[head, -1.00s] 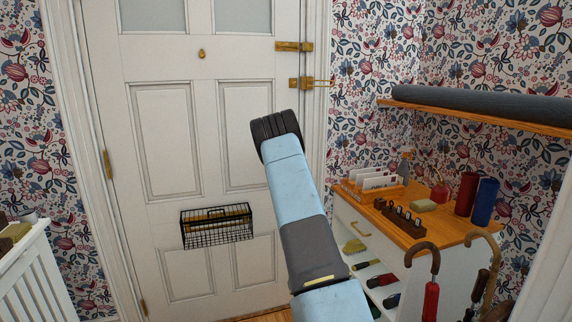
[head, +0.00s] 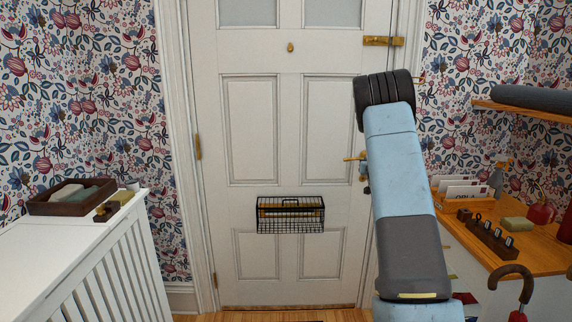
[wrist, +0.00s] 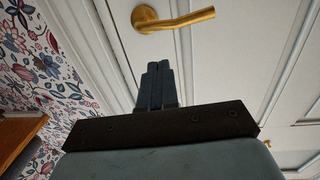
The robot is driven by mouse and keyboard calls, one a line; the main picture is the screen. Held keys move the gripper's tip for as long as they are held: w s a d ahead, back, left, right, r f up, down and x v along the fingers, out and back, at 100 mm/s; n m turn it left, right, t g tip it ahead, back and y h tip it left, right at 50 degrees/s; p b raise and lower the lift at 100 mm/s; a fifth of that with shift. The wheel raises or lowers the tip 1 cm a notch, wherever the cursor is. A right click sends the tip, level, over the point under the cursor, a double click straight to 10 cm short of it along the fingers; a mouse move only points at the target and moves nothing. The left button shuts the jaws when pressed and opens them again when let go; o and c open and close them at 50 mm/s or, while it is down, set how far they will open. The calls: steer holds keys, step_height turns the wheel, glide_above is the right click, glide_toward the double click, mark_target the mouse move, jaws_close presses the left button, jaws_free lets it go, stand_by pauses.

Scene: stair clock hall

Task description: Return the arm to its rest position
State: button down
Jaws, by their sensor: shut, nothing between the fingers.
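My arm, pale blue with grey and black joints, rises in front of the right side of the white door (head: 264,130) in the head view. In the wrist view my gripper (wrist: 157,66) has its two dark fingers together with nothing between them. The fingers point toward the door, just below a brass lever handle (wrist: 172,18) in that picture. I cannot tell how far apart they are in depth. In the head view my gripper is mostly hidden behind the arm; a small dark part (head: 365,178) shows below the brass handle (head: 355,158).
A wire letter basket (head: 290,214) hangs on the door. A wooden-topped cabinet (head: 545,262) with letters, a key rack and an umbrella handle stands at right, under a shelf (head: 530,110). A white railed ledge (head: 60,245) with a tray (head: 72,197) is at left.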

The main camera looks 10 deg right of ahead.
steer(key=s+a+r+g+y, duration=0.1)
steer(key=s+a+r+g, duration=0.2)
steer(key=s+a+r, duration=0.65)
steer(key=s+a+r+g+y, duration=0.1)
steer(key=s+a+r+g, duration=0.2)
steer(key=s+a+r, duration=0.6)
steer(key=s+a+f+n+g+y, duration=0.1)
steer(key=s+a, duration=0.4)
steer(key=s, duration=0.7)
steer(key=s+a+f+n+g+y, duration=0.1)
steer(key=s+a, duration=0.4)
steer(key=s, duration=0.8)
steer(key=s+a+f+n+g+y, duration=0.1)
steer(key=s+a+f+g, duration=0.2)
steer(key=s, duration=1)
steer(key=a+f, duration=0.1)
steer(key=a, duration=0.2)
steer(key=shift+s+n, duration=0.15)
steer(key=shift+n, duration=0.15)
steer(key=shift+f, duration=0.1)
